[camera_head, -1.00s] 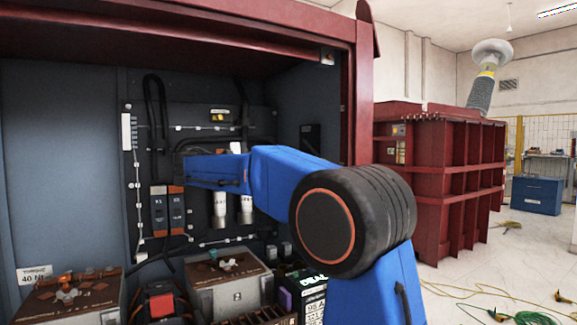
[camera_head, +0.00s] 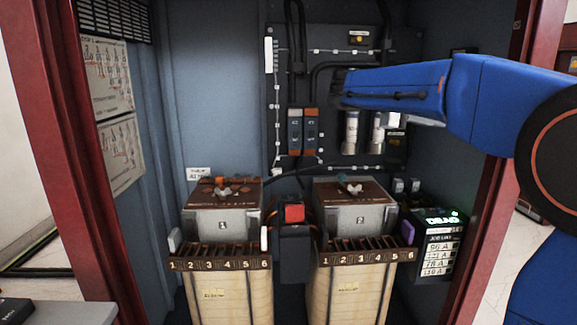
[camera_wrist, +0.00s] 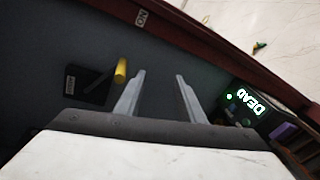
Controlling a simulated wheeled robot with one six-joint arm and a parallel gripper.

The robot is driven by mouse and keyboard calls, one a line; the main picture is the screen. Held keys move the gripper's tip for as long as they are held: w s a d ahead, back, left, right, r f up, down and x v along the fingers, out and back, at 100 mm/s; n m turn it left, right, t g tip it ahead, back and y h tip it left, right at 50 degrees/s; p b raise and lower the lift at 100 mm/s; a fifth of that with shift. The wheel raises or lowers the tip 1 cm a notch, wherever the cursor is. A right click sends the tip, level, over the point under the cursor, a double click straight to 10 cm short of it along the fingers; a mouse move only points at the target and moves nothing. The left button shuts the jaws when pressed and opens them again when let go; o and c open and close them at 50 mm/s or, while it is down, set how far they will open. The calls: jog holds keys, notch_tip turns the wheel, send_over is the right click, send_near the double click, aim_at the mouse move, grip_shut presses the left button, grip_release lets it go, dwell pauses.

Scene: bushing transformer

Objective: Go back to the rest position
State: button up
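My blue arm reaches in from the right of the head view, across the upper right of the cabinet. Beyond the fingers are the dark cabinet wall (camera_wrist: 205,62), a yellow cylinder (camera_wrist: 121,70) beside the left finger, and a black plate. A box with a lit "DEAD" display (camera_wrist: 245,106) is to the right of the fingers; it also shows in the head view (camera_head: 440,222).
Transformer units one (camera_head: 223,222) and two (camera_head: 355,222) stand low in the cabinet, with numbered slot racks in front. A red-topped black device (camera_head: 294,245) stands between them. The red cabinet frame (camera_head: 512,150) is close to my arm on the right.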

jog(key=s+d+f+y, duration=0.2)
jog(key=s+f+y, duration=0.3)
jog(key=s+f, duration=0.5)
jog(key=s+a+f+m+t+y, duration=0.1)
jog(key=s+a+f+y, duration=0.4)
jog(key=s+f, duration=0.7)
jog(key=s+a+f+m+t+y, duration=0.2)
jog(key=s+a+f+y, duration=0.3)
jog(key=s+a+f, duration=0.3)
jog(key=s+f+m, duration=0.1)
jog(key=s+f, duration=0.3)
jog(key=f, duration=0.2)
jog(key=shift+s+a+f+y, duration=0.2)
jog(key=shift+f+y, duration=0.1)
jog(key=shift+f, duration=0.1)
jog(key=shift+c, duration=0.6)
